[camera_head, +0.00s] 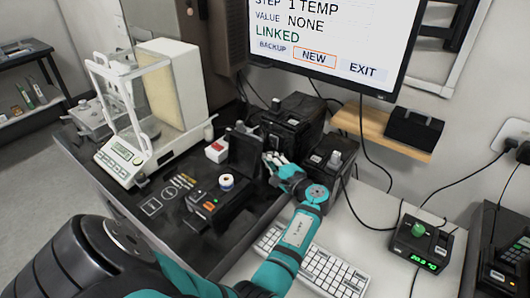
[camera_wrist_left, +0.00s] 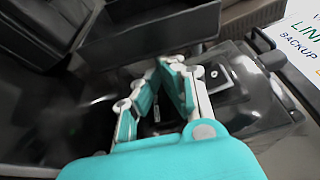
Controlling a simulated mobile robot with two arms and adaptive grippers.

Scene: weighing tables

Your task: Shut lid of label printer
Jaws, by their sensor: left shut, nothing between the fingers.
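The label printer (camera_head: 208,208) is a black box on the dark table, with a white label roll (camera_head: 226,182) showing in it and a small orange light on its front. Its dark lid (camera_head: 246,153) stands open, raised steeply behind the roll. My left gripper (camera_head: 272,164) is shut and empty, just to the right of the raised lid. Whether it touches the lid cannot be told. In the left wrist view the teal and white fingers (camera_wrist_left: 162,88) show close together, below a dark panel (camera_wrist_left: 150,32) that appears to be the lid. My right gripper is not in view.
A white balance (camera_head: 124,160) with a glass draft shield stands left of the printer. Black devices (camera_head: 290,128) stand behind and right of my gripper. A white keyboard (camera_head: 318,265) lies beside my forearm. A monitor (camera_head: 335,40) hangs above.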

